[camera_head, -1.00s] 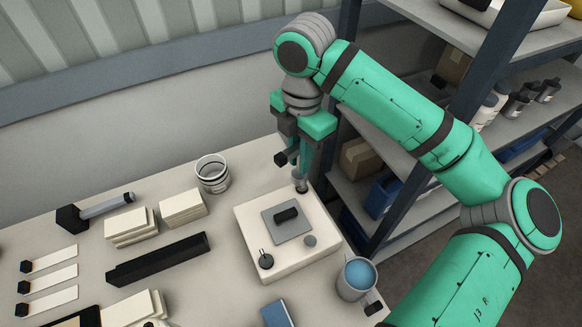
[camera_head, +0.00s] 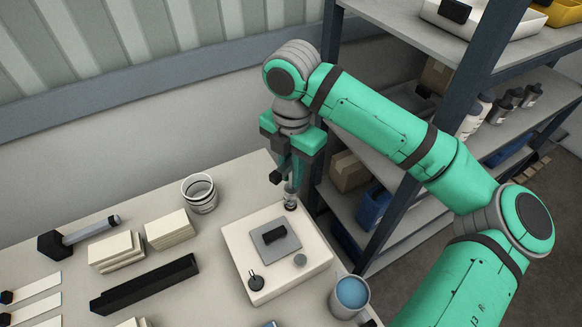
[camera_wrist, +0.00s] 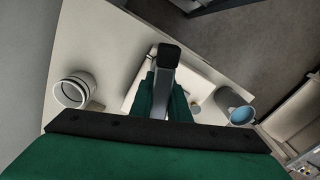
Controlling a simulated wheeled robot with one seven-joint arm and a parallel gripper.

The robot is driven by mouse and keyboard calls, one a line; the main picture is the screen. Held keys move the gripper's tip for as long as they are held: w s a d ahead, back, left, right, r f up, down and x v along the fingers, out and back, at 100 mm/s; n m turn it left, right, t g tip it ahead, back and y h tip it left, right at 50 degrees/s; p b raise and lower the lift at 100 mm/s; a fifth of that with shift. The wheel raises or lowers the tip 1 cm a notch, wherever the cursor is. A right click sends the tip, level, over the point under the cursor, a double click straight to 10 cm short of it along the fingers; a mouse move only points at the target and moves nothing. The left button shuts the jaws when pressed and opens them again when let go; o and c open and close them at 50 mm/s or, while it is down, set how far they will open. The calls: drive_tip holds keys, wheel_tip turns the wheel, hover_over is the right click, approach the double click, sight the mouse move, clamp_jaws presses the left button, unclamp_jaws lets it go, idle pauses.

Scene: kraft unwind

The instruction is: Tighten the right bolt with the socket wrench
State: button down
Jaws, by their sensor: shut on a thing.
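My gripper (camera_head: 291,165) is upright over the back corner of a white block (camera_head: 318,262). It is shut on the socket wrench (camera_head: 290,199), whose grey socket end points down at that corner. The wrench's black handle end (camera_head: 275,177) sticks out to the left; it also shows in the wrist view (camera_wrist: 169,55). Whether the socket touches a bolt there is hidden.
A white cup (camera_head: 199,194) stands behind left, and a mug with blue inside (camera_head: 350,295) at the front right. A black bar (camera_head: 145,284), pale stacks (camera_head: 170,230) and a black-headed tool (camera_head: 75,238) lie left. A shelf (camera_head: 385,215) stands close right.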

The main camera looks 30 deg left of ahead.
sight(290, 187)
drive_tip(key=shift+a+f, duration=0.15)
drive_tip(key=shift+f, duration=0.2)
drive_tip(key=shift+w+f, duration=0.15)
drive_tip(key=shift+f, duration=0.6)
drive_tip(key=shift+s+a+f, duration=0.2)
drive_tip(key=shift+w+d, duration=0.15)
drive_tip(key=shift+d, duration=0.25)
drive_tip(key=shift+s+a+f, duration=0.15)
drive_tip(key=shift+s+f, duration=0.05)
drive_tip(key=shift+f, duration=0.6)
idle(1.2)
